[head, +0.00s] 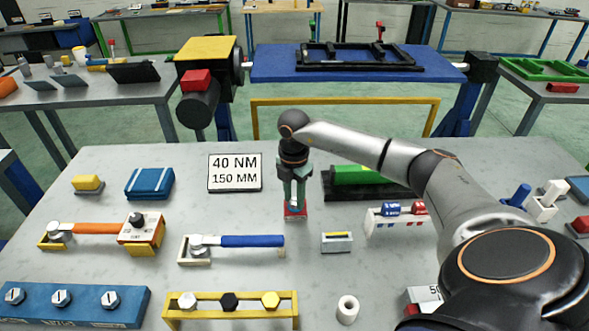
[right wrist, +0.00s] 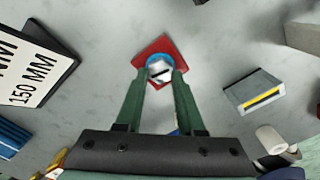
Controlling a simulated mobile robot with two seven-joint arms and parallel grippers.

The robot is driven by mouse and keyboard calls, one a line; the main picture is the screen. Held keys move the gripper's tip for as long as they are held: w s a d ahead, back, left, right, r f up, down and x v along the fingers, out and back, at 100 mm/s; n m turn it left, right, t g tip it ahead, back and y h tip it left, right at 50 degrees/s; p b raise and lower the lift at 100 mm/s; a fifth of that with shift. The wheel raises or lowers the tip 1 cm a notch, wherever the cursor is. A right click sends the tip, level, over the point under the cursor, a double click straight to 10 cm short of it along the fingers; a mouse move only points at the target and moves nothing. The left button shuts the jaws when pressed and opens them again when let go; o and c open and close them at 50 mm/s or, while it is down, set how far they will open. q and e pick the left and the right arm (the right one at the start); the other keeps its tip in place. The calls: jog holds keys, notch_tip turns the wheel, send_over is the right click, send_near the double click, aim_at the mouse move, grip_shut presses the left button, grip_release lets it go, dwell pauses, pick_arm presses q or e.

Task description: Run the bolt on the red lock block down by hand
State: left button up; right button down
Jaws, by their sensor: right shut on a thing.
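The red lock block (head: 296,212) lies flat on the grey table near the middle; in the right wrist view it shows as a red square (right wrist: 152,48) beyond the fingertips. A bolt with a silver head (right wrist: 160,70) and a blue ring under it (right wrist: 158,59) stands on the block. My right gripper (head: 295,202) points straight down over the block, its green fingers shut on the bolt head, one on each side. How far the bolt sits in the block cannot be told. My left gripper is not in view.
A blue-handled wrench (head: 252,241) lies left of the block in front. A sign reading 40 NM 150 MM (head: 235,172) is at the back left. A small grey block with a yellow strip (head: 337,241) and a green part (head: 357,174) stand to the right.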

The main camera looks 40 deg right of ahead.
aim_at(293, 201)
jog(key=m, duration=0.4)
jog(key=shift+w+d+r+m, duration=0.1)
jog(key=shift+w+r+m, duration=0.2)
jog(key=shift+m, duration=0.1)
jog(key=m, duration=0.4)
jog(key=shift+w, duration=0.1)
jog(key=shift+m, duration=0.3)
jog(key=c, duration=0.8)
grip_release()
jog(key=shift+o, duration=1.4)
jog(key=shift+f, duration=0.15)
jog(key=shift+s, duration=0.2)
notch_tip(293, 201, up, 13)
jog(key=b, duration=0.1)
jog(key=shift+f, duration=0.2)
